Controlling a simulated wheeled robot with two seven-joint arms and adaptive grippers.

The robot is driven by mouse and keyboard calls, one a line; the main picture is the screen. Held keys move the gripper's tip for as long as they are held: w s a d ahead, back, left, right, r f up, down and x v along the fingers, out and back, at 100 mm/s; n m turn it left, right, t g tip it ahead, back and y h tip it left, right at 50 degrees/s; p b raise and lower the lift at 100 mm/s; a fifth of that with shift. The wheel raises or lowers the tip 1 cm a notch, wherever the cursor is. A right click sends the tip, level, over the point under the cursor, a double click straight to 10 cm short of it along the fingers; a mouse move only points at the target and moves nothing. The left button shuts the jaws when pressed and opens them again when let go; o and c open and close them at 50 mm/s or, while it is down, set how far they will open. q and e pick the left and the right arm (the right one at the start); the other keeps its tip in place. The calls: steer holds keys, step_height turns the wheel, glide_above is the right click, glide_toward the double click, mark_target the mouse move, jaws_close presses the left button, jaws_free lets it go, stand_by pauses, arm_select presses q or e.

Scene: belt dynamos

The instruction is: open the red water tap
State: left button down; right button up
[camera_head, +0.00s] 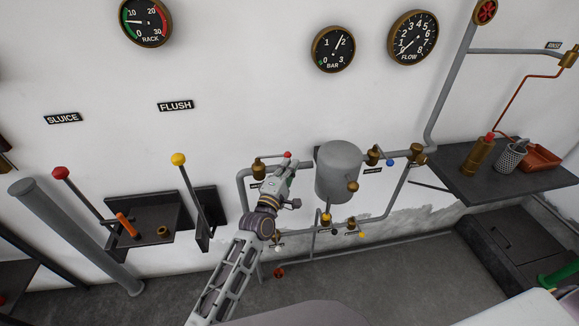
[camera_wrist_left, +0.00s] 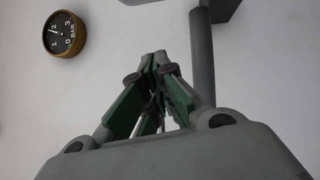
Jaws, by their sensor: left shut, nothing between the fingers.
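The red tap's small red knob (camera_head: 287,154) shows just beyond the fingers of my left gripper (camera_head: 284,164) in the head view. A brass valve body (camera_head: 259,170) stands on the grey pipe to the left of the knob. My gripper hides what lies between the two, so I cannot tell how the lever sits. The gripper is shut and empty, close to the knob; I cannot tell whether they touch. In the left wrist view the green-padded fingers (camera_wrist_left: 158,62) meet at their tips, and no red knob shows.
A grey tank (camera_head: 338,172) hangs just right of my gripper. A blue-knobbed tap (camera_head: 390,162) and a yellow-knobbed tap (camera_head: 361,235) are on the nearby pipes. Red-tipped (camera_head: 60,173) and yellow-tipped (camera_head: 178,159) levers stand to the left.

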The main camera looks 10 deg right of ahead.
arm_select(q)
steer(key=v, duration=1.2)
stand_by(0.4)
steer(key=shift+f, duration=0.1)
stand_by(0.5)
steer(key=s+a+f+m+g+y, duration=0.3)
steer(key=s+a+f+m, duration=0.15)
steer(key=a, duration=0.25)
steer(key=s+a+f+m+g+y, duration=0.3)
steer(key=a+f+m+g, duration=0.1)
steer(key=a+f+m, duration=0.25)
steer(key=s+a+f+m+g+y, duration=0.25)
steer(key=s+a+g+y, duration=0.3)
steer(key=s+a, duration=1)
step_height(320, 180, down, 33)
steer(key=a, duration=0.3)
steer(key=s+a+f+g, duration=0.1)
steer(key=s+a+f, duration=0.1)
steer(key=s+f, duration=0.7)
steer(key=s+a+f+m+g, duration=0.1)
steer(key=s+a+f, duration=0.1)
steer(key=s+f, duration=0.8)
steer(key=s, duration=0.3)
steer(key=shift+a+f, duration=0.3)
steer(key=shift+a, duration=0.1)
